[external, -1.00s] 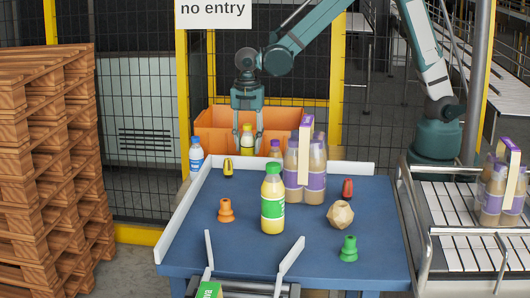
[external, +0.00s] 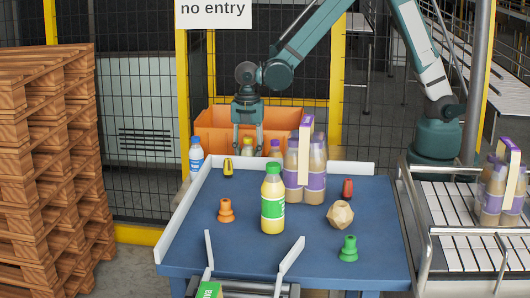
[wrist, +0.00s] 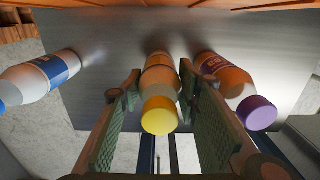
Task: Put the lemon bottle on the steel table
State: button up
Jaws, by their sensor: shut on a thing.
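The lemon bottle (external: 247,147), with a yellow cap, is between the fingers of my gripper (external: 247,151), beyond the far edge of the blue table. In the wrist view the lemon bottle (wrist: 160,112) is between the two green pads of my gripper (wrist: 160,95), which is shut on it. The grey steel table (wrist: 105,75) lies under the bottles in the wrist view. I cannot tell whether the bottle's base touches it. The blue table's rim hides the bottle's lower part in the external view.
A blue-capped bottle (external: 196,155) stands left and a purple-capped bottle (external: 275,149) close right of my gripper. An orange crate (external: 215,125) is behind. The blue table (external: 300,240) in front holds a green-capped bottle (external: 272,200), a bottle pack (external: 305,165) and small items.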

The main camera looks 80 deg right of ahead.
jog(key=shift+f, duration=0.3)
jog(key=o, duration=1.1)
jog(key=shift+c, duration=0.2)
jog(key=shift+r, duration=0.25)
jog(key=shift+r, duration=5.95)
jog(key=shift+d+r, duration=0.1)
